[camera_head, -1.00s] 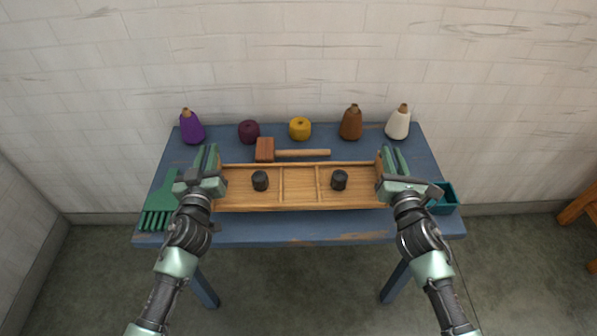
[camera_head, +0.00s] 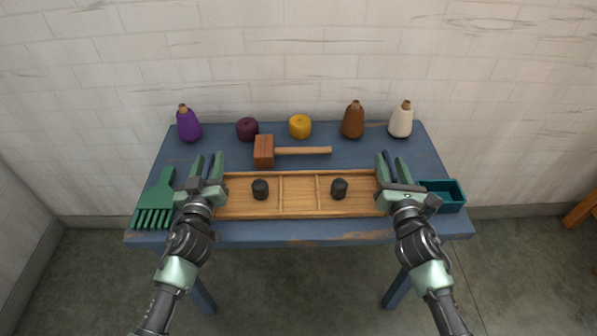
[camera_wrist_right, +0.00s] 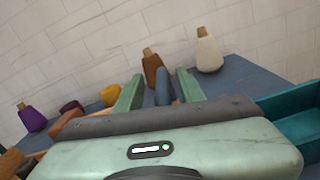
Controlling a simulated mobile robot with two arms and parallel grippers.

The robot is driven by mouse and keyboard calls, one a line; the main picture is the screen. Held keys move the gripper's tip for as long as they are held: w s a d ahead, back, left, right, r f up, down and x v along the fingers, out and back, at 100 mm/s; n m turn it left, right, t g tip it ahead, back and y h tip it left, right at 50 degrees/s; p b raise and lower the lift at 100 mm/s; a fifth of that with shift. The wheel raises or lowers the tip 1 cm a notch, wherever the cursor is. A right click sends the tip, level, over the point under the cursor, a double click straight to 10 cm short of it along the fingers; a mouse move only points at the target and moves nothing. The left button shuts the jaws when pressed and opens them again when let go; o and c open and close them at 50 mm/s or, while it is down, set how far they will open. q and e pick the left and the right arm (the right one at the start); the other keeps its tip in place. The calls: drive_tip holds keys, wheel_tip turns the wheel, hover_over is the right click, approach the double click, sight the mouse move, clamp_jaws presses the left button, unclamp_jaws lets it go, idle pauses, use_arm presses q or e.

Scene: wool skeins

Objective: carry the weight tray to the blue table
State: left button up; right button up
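The weight tray (camera_head: 298,206) is a long, shallow wooden tray with dividers. It lies level on the blue table (camera_head: 300,232), though contact under it is hidden. Two dark weights (camera_head: 260,189) (camera_head: 339,188) stand in its left and right compartments. My left gripper (camera_head: 207,167) is at the tray's left end, with its fingers apart. My right gripper (camera_head: 392,166) is at the right end. The tray's ends are partly hidden by the grippers.
A wooden mallet (camera_head: 264,151) lies behind the tray. Purple (camera_head: 189,126), maroon (camera_head: 247,129), yellow (camera_head: 300,127), brown (camera_head: 352,122) and white (camera_head: 400,122) wool stands along the back. A green comb-like tool (camera_head: 155,202) lies left, a teal bin (camera_head: 452,206) right.

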use_arm(q)
drive_tip(key=shift+a, duration=0.1)
use_arm(e)
drive_tip(key=shift+d, duration=0.1)
use_arm(q)
drive_tip(key=shift+s, duration=0.25)
use_arm(e)
drive_tip(key=shift+s+d, duration=0.1)
drive_tip(key=shift+s, duration=0.05)
use_arm(q)
drive_tip(key=s, duration=1.1)
drive_tip(key=shift+s+d, duration=0.25)
drive_tip(key=shift+d, duration=0.05)
use_arm(e)
drive_tip(key=s, duration=1.1)
drive_tip(key=shift+s+d, duration=0.3)
drive_tip(key=shift+s, duration=0.1)
